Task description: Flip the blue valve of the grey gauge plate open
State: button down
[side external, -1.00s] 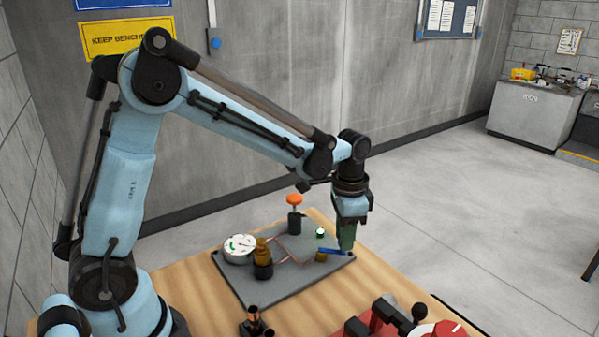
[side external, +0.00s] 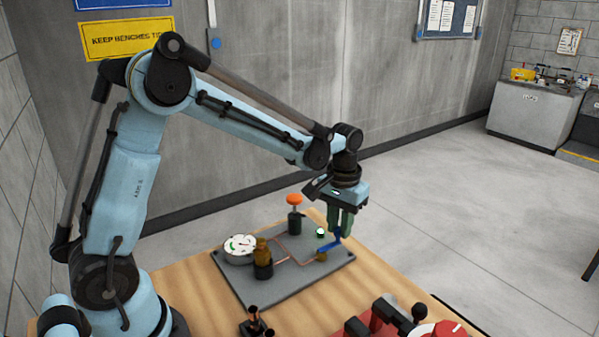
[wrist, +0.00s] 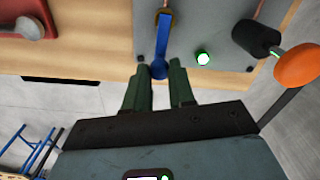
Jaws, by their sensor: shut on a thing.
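The grey gauge plate (side external: 290,290) lies flat on the wooden bench. Its blue valve (side external: 331,244) is a lever near the plate's right side, at a brass fitting (side external: 321,256). The lever points up and to the right in the side view. My gripper (side external: 341,236) is over the lever's free end, with its green fingers shut on it. In the wrist view the blue lever (wrist: 162,45) runs down to a round end between the fingertips (wrist: 160,72). A small green lamp (side external: 320,233) on the plate is lit beside the lever.
On the plate stand a white gauge (side external: 239,249), a brass part (side external: 263,252), copper tubing (side external: 281,252) and an orange knob (side external: 294,199) behind. A red device (side external: 440,330) sits at the bench's front right. Bare wood (side external: 388,285) lies right of the plate.

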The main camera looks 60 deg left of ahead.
jog(key=shift+a+n, duration=0.15)
jog(key=shift+n, duration=0.15)
jog(key=c, duration=0.9)
grip_release()
jog(key=shift+c, duration=0.2)
jog(key=shift+r, duration=0.1)
notch_tip(320, 180, up, 12)
jog(key=shift+s, duration=0.1)
jog(key=m+t, duration=0.2)
jog(key=t, duration=0.2)
send_near(336, 228)
jog(key=s+d+r, duration=0.1)
jog(key=s+r, duration=0.3)
jog(key=s+f+m+t, duration=0.1)
jog(key=s+f+t, duration=0.2)
jog(key=s+f, duration=0.1)
jog(key=shift+s+d+m, duration=0.3)
jog(key=shift+s+m, duration=0.1)
jog(key=shift+s, duration=0.35)
